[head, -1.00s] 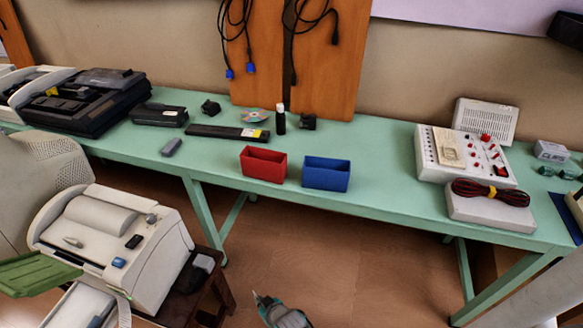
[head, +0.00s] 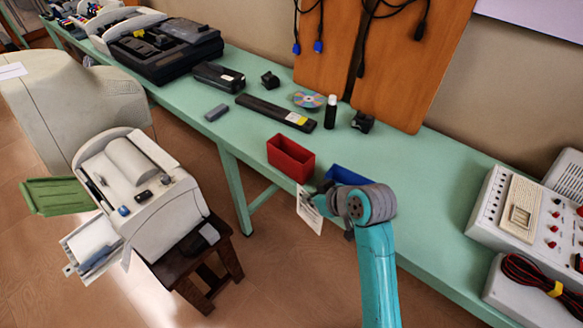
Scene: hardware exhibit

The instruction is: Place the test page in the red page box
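The red page box (head: 283,160) is an open-topped box near the front edge of the green table. A white sheet with faint dark marks, the test page (head: 309,214), hangs in front of the table edge, just below and right of the red box in the picture. My gripper (head: 314,192) is at the page's upper edge and appears shut on it; the fingers are small and partly hidden by my wrist. The page is apart from the red box's opening.
A blue box (head: 347,175) stands right of the red box, partly hidden behind my wrist. A printer (head: 150,200) on a wooden stool stands at the left.

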